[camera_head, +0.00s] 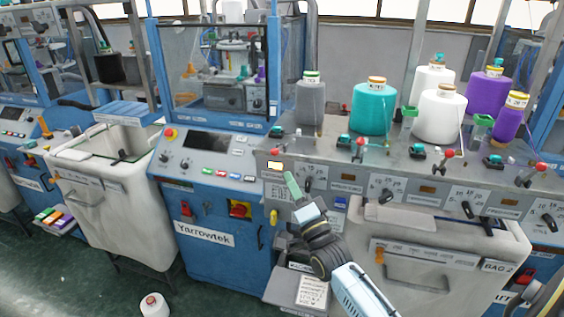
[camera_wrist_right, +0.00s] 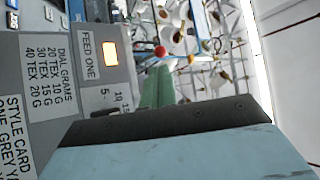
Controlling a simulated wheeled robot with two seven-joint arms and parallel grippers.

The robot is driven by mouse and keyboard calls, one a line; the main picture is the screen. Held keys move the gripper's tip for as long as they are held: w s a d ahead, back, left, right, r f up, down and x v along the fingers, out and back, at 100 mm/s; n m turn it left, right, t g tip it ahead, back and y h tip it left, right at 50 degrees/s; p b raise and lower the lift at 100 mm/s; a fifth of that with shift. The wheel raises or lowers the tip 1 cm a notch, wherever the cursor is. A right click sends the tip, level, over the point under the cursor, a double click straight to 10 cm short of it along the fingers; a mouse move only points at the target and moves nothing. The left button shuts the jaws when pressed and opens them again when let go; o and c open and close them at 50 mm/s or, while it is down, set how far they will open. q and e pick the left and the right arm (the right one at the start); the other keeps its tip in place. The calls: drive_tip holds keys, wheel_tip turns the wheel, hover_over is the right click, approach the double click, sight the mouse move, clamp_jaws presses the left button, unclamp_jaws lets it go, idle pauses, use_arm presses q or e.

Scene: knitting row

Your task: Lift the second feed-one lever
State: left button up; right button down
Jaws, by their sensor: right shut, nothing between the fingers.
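My right gripper (camera_head: 291,184) is shut and empty, its green fingers raised in front of the grey machine panel below the first red-balled lever (camera_head: 274,151). More red-balled levers stand along the panel: a second (camera_head: 360,146), a third (camera_head: 448,155) and one at the far right (camera_head: 540,168). In the right wrist view, the shut fingers (camera_wrist_right: 158,86) point at a red ball (camera_wrist_right: 160,51) just beyond their tips; whether they touch is unclear. A "FEED ONE" label (camera_wrist_right: 87,55) sits beside a lit yellow lamp (camera_wrist_right: 110,53). The left gripper is not visible.
Yarn cones in teal (camera_head: 373,108), white (camera_head: 440,117) and purple (camera_head: 486,95) stand on the top behind the levers. Black dial knobs (camera_head: 387,195) line the panel front. A white bag bin (camera_head: 455,240) is below right. A cone (camera_head: 154,305) stands on the floor.

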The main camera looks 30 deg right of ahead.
sight(278, 150)
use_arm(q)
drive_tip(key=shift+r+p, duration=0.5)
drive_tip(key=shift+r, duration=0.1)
use_arm(e)
drive_tip(key=shift+x, duration=2.6)
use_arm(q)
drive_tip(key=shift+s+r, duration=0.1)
use_arm(e)
drive_tip(key=shift+w, duration=0.15)
